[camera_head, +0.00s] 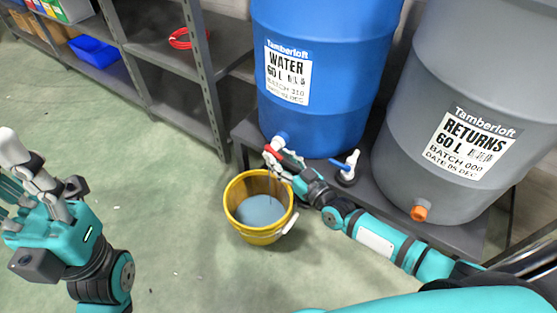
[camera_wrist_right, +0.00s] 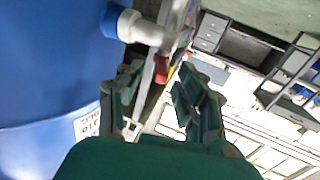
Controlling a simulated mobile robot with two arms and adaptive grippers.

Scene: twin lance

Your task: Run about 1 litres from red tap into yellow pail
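The yellow pail (camera_head: 236,222) stands on the floor below the blue barrel's tap and holds grey-blue liquid. The tap (camera_head: 281,141) has a white spout and a red handle (camera_head: 272,151); the red handle also shows in the right wrist view (camera_wrist_right: 161,68). My right gripper (camera_head: 281,164) is at the tap, above the pail's rim. In the right wrist view its fingers (camera_wrist_right: 158,88) are spread apart, with the red handle beyond and between their tips. I cannot tell whether they touch it or whether water is running.
The blue WATER barrel (camera_head: 330,50) and grey RETURNS barrel (camera_head: 440,90) stand on a low dark bench (camera_head: 376,204). A blue-handled fitting (camera_head: 347,168) and an orange tap (camera_head: 420,211) are to the right. Shelving (camera_head: 150,50) stands behind. The floor between left gripper and pail is clear.

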